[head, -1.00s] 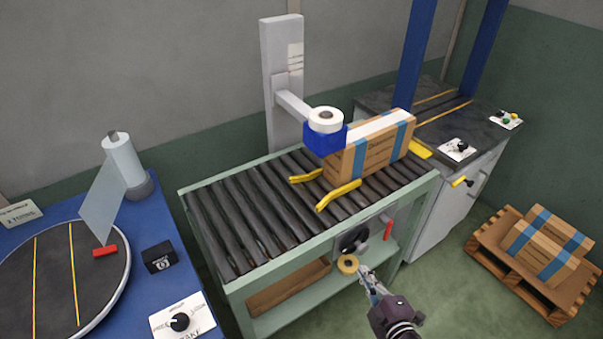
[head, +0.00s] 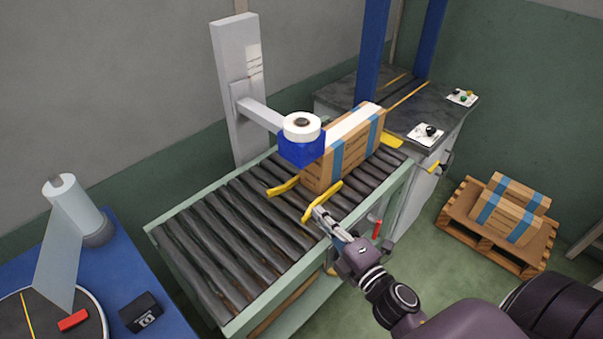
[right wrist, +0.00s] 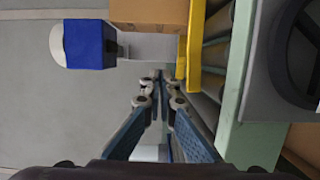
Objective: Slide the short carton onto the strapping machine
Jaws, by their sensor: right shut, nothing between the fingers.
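The brown carton (head: 338,160) with blue bands and a white strip along its top stands on the roller conveyor (head: 215,250), between two yellow guide rails. A blue tape head with a white roll (head: 302,135) hides part of its near-left end. The strapping machine (head: 350,92), a dark table with yellow lines and blue posts, adjoins the conveyor's far right end. In the right wrist view, the carton (right wrist: 150,12) is beyond the fingertips (right wrist: 158,82). My left gripper is out of view.
A pallet (head: 455,215) with strapped cartons stands on the floor at the right. A blue table with a turntable (head: 90,315) is at the lower left. The rollers left of the carton are clear.

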